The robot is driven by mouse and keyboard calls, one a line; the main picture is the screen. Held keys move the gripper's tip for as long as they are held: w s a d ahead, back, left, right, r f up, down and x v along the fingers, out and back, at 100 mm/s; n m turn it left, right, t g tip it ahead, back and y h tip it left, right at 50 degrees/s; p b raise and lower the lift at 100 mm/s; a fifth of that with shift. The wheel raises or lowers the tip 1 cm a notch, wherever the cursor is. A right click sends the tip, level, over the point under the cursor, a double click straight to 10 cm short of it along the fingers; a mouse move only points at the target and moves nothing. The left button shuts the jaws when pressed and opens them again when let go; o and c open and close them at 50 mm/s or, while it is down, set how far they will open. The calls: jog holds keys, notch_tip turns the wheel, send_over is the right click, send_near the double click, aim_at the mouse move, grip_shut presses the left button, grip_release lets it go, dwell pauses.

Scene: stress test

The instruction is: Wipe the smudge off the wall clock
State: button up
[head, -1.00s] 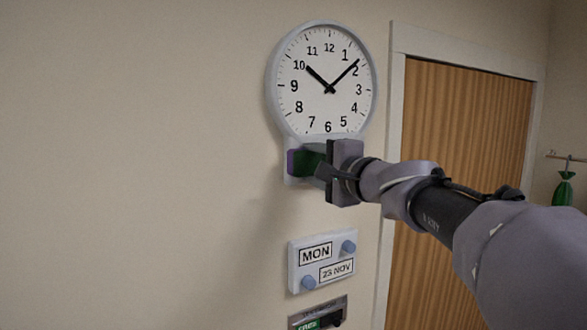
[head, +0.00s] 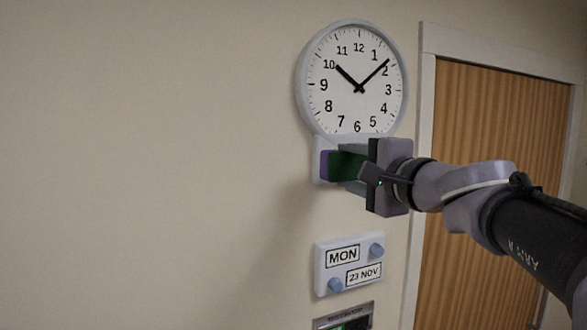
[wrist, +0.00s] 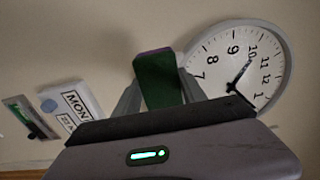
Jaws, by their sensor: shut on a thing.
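The round white wall clock (head: 340,105) hangs on the wall, with black numerals and hands and a grey rim. It also shows in the wrist view (wrist: 225,60) at upper right. I can make out no smudge on the part of its face in view. My gripper (head: 346,168) is shut on a green block with a purple face (head: 340,166), which looks like a sponge or eraser. The block also shows between the fingers in the wrist view (wrist: 158,85). It is just below the clock, in front of the grey plate (head: 319,150) under it; I cannot tell whether it touches.
A calendar panel (head: 332,272) reading MON 23 NOV, with blue knobs, is on the wall below. A slider sign (head: 345,320) is cut off under it. A wooden door (head: 490,130) in a white frame is at the right. The wall at left is bare.

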jog(key=shift+b+v, duration=0.65)
jog(key=shift+v, duration=0.5)
jog(key=shift+s+d, duration=0.1)
jog(key=shift+s, duration=0.35)
jog(key=shift+w, duration=0.2)
jog(key=shift+x, duration=3.45)
jog(key=shift+x, duration=0.95)
